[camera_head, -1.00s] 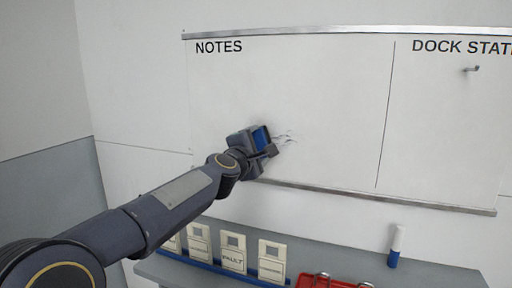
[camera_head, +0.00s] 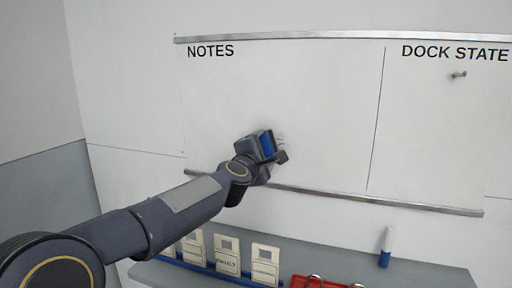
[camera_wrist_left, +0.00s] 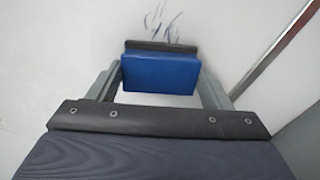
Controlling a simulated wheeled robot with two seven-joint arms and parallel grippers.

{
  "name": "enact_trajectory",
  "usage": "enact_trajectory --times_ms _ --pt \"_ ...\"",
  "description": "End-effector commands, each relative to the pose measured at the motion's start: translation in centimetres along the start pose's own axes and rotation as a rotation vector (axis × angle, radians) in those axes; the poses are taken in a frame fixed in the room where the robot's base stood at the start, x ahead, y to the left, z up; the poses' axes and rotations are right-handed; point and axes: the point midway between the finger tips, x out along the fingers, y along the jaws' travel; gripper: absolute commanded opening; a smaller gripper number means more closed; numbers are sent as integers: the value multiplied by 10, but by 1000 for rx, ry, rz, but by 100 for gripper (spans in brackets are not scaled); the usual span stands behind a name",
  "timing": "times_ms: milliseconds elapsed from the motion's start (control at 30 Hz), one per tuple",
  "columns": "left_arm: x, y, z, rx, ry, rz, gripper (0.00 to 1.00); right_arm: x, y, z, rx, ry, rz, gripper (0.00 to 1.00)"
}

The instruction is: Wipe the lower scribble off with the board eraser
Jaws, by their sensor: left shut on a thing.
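My left gripper (camera_head: 270,150) is shut on the blue board eraser (camera_head: 267,144), in front of the whiteboard (camera_head: 320,110) in the NOTES area. In the left wrist view the eraser (camera_wrist_left: 160,72) sits between the two fingers, its dark pad side toward the board. The scribble (camera_wrist_left: 165,25) shows there as thin dark blue strokes just beyond the eraser. In the head view only a faint bit of the scribble (camera_head: 281,138) shows at the eraser's right edge; the rest is hidden by the gripper. I cannot tell whether the pad touches the board. My right gripper is not in view.
A metal rail (camera_head: 375,200) runs along the board's lower edge. Below, a grey shelf (camera_head: 420,272) carries several pale cards in a blue holder, a red tray (camera_head: 312,282) and an upright white-and-blue marker (camera_head: 386,247).

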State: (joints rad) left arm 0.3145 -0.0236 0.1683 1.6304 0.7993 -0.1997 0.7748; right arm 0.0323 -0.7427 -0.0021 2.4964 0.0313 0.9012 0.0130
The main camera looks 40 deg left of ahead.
Motion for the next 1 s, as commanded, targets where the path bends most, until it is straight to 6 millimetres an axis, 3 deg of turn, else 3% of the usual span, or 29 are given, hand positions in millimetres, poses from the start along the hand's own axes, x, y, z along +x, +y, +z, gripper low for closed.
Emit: enact_trajectory --times_ms 1000 --pt "2 -20 62 -1 -3 -1 54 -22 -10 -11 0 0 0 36"
